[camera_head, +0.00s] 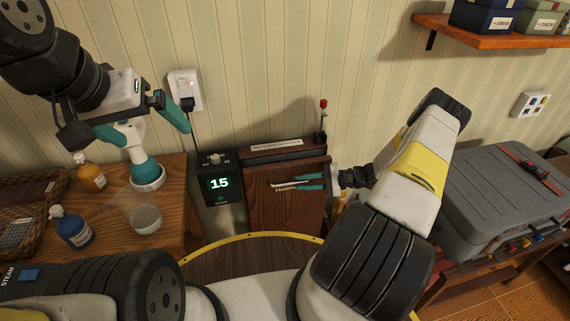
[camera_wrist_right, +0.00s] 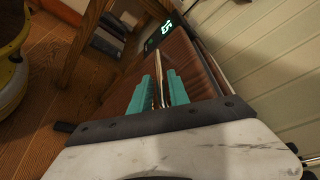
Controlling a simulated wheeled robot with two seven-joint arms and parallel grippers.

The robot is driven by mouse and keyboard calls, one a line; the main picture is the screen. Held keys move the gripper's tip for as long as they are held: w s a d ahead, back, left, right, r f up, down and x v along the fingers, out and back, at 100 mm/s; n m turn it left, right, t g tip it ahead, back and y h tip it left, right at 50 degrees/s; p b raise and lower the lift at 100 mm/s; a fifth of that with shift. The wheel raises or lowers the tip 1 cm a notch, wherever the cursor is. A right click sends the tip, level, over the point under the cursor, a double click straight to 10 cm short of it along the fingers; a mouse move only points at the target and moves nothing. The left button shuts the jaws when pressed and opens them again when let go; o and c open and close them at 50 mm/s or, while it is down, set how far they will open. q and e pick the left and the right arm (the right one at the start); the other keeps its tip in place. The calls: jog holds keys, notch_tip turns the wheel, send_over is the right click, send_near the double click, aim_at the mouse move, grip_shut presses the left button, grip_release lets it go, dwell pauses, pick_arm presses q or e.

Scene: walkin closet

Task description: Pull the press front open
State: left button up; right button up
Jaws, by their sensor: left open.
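The press (camera_head: 283,148) is a dark wooden box standing against the wall. Its brown wooden front (camera_head: 280,205) looks nearly upright; I cannot tell whether it stands a little ajar. A thin metal handle (camera_head: 283,184) crosses the front, and in the right wrist view the handle (camera_wrist_right: 157,85) runs between the teal fingers. My right gripper (camera_head: 310,182) comes from the right with its fingers close together on the handle; it also shows in the right wrist view (camera_wrist_right: 164,92). My left gripper (camera_head: 148,128) is open and empty above the left table, away from the press.
A black timer (camera_head: 218,185) reading 15 stands left of the press. A small table (camera_head: 180,175) holds an orange bottle (camera_head: 90,178), a blue bottle (camera_head: 72,230) and a clear cup (camera_head: 147,217). A grey case (camera_head: 500,195) stands right. A shelf (camera_head: 480,30) hangs upper right.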

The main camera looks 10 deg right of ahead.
aim_at(298, 183)
jog(key=shift+x, duration=1.95)
grip_shut()
